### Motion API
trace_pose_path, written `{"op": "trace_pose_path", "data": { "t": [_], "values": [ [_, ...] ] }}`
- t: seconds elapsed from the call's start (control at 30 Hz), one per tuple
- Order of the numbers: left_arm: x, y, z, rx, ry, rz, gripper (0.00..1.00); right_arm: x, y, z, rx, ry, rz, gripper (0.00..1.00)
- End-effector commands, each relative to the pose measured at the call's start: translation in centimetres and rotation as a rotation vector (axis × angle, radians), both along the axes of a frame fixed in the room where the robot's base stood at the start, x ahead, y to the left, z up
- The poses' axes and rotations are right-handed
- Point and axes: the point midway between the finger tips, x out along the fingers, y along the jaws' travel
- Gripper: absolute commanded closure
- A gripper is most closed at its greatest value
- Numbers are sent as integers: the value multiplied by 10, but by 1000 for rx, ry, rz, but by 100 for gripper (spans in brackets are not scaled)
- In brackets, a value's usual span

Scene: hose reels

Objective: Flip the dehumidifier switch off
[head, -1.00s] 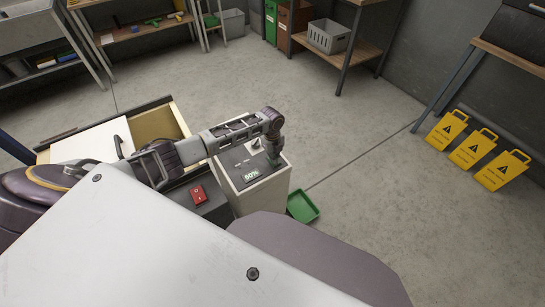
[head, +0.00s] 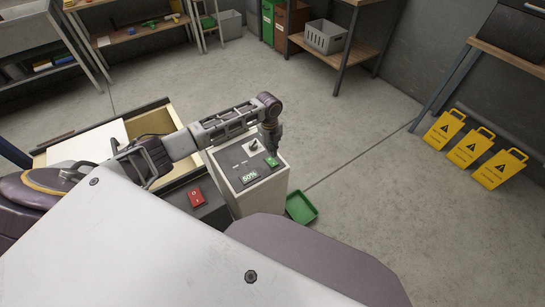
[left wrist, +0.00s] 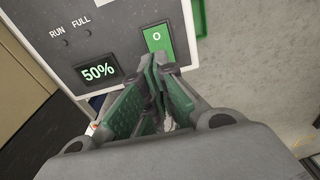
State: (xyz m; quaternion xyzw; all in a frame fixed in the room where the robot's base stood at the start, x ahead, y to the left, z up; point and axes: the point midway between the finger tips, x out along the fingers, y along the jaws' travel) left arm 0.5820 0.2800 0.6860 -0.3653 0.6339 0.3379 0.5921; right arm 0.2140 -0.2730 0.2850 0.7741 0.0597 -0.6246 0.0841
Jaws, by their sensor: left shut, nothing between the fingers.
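The dehumidifier (head: 252,198) is a pale upright cabinet with a dark top panel and a lit 50% display (head: 249,177). Its green switch (head: 271,161) is near the panel's right edge. In the left wrist view the switch (left wrist: 158,42) is a green rocker marked O, and the display (left wrist: 98,73) is to its left, below RUN and FULL lamps. My left gripper (head: 271,150) points down over the switch, shut and empty. In the left wrist view its fingertips (left wrist: 156,64) are at the switch's lower edge; I cannot tell whether they touch it. My right gripper is not in view.
A red switch (head: 196,196) sits on a dark box left of the dehumidifier. A green tray (head: 301,208) lies on the floor at its right. An open-topped wooden box (head: 187,110) stands behind my arm. Yellow signs (head: 470,148) lean by the right wall. The middle floor is clear.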

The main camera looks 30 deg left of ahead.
Motion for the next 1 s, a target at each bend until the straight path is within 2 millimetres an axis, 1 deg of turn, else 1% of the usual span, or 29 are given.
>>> {"op": "trace_pose_path", "data": {
  "t": [0.03,0.2,0.4,0.53,1.0],
  "values": [
    [1,2,9,1,-4,1,100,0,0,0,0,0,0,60],
    [3,4,32,3,-7,1,100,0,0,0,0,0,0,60],
    [4,6,48,3,-7,3,100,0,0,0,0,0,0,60],
    [4,6,52,4,-8,3,100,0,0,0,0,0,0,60],
    [4,6,52,4,-8,4,100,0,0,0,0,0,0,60]
  ]
}}
